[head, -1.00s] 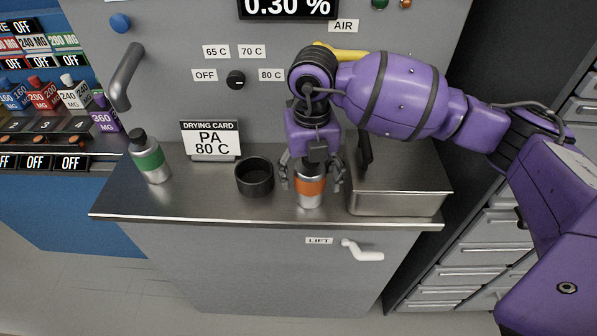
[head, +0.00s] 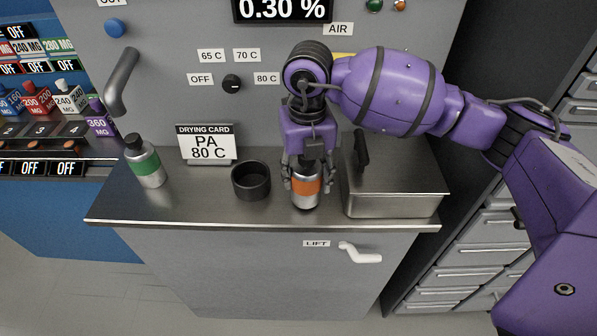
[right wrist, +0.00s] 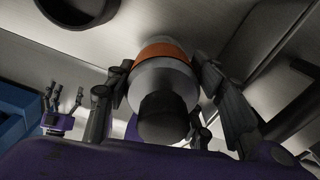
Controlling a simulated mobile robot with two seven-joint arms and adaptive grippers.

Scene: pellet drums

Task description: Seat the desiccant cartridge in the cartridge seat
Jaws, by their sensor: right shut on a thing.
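A silver cartridge with an orange band and dark cap (head: 306,190) stands upright on the steel counter. My right gripper (head: 306,180) comes down over it from above and is shut on it, fingers on both sides. In the right wrist view the same cartridge (right wrist: 163,80) sits between the fingers, cap towards the camera. A second silver cartridge with a green band (head: 146,162) stands at the left of the counter. The cartridge seat, a black round cup (head: 251,181), is empty, left of my right gripper. My left gripper (right wrist: 63,102) shows only in the right wrist view, fingers apart and empty.
A steel box with a black handle (head: 395,203) stands close on the right of the held cartridge. The drying card (head: 206,146) stands behind the seat. A white lift lever (head: 360,253) sticks out below the counter edge. Counter between green-banded cartridge and seat is clear.

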